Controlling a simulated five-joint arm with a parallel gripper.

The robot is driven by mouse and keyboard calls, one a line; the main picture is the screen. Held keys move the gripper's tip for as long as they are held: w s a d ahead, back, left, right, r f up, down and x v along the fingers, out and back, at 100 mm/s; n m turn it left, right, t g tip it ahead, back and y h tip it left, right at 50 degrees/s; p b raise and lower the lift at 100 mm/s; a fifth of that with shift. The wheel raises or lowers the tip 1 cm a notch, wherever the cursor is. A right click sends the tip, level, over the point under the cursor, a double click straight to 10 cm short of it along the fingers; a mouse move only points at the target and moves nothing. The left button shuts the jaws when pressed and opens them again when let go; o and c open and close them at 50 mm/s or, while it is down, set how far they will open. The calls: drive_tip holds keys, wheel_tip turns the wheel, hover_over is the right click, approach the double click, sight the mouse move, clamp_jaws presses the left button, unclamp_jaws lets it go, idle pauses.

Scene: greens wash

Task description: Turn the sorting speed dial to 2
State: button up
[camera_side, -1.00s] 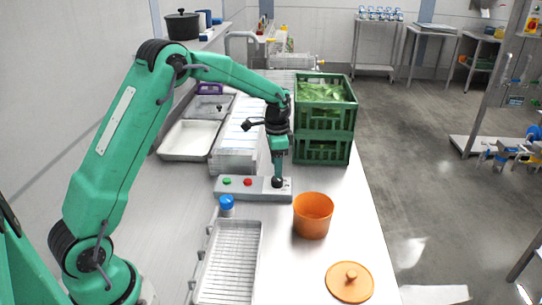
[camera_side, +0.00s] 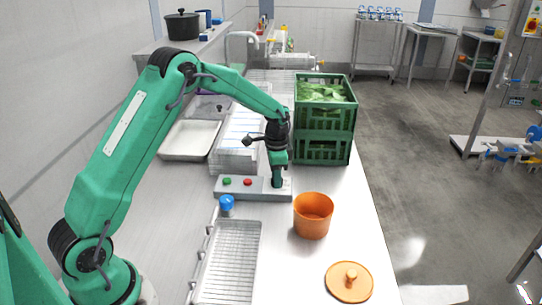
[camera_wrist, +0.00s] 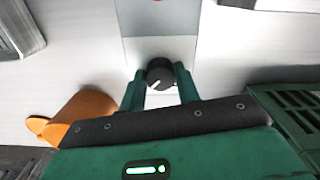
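The black dial (camera_wrist: 161,72) shows in the wrist view between my two green fingertips. A white pointer line on it points to the lower left; I see no readable numbers. My gripper (camera_side: 277,182) is low over the right end of the grey control box (camera_side: 203,187), where its fingers hide most of the dial in the side view. In the wrist view my gripper (camera_wrist: 160,80) has one finger on each side of the dial, very close to it. I cannot tell whether they press on it. The box also has a green button (camera_side: 227,181) and a red button (camera_side: 248,182).
An orange pot (camera_side: 313,216) stands just right of the box, with its orange lid (camera_side: 349,282) nearer the front. Green crates (camera_side: 322,152) with leaves stand behind. A wire-rack tray (camera_side: 228,262) and a blue-capped jar (camera_side: 227,205) sit in front.

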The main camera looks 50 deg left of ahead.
drive_tip(key=shift+n, duration=0.3)
drive_tip(key=shift+c, duration=0.2)
drive_tip(key=n, duration=0.3)
drive_tip(key=shift+d+r+n, duration=0.1)
drive_tip(key=shift+n, duration=2.6)
drive_tip(key=o, duration=1)
